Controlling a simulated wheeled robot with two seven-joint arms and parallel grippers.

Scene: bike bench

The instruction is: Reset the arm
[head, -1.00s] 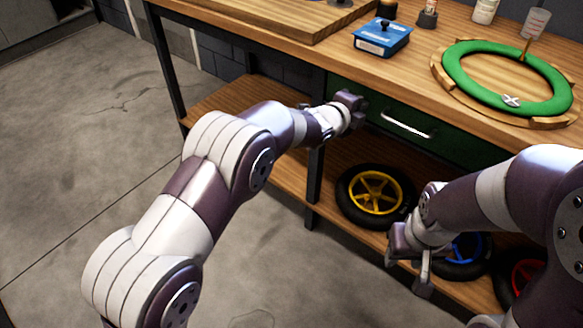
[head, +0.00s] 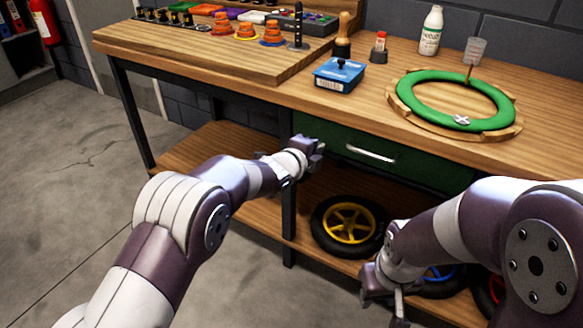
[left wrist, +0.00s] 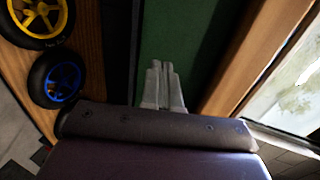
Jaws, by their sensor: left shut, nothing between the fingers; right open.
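My left gripper (head: 318,147) is in front of the left part of the green drawer (head: 420,166) under the bench top. In the left wrist view its two fingers (left wrist: 162,82) are together with nothing between them, against the green drawer front behind. I cannot tell whether the fingertips touch the drawer. The drawer's silver handle (head: 370,153) is to the right of the left gripper and apart from it. The drawer looks shut. My right gripper (head: 385,308) is low at the lower shelf's front edge, open and pointing down; its fingertips are partly cut off by the frame.
On the bench top (head: 300,98) are a blue box (head: 339,76), a green ring (head: 402,93) in a wooden cradle, a white bottle (head: 431,32) and a raised board with small parts. Wheels, one yellow-spoked (head: 350,226), lie on the lower shelf. The floor at left is clear.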

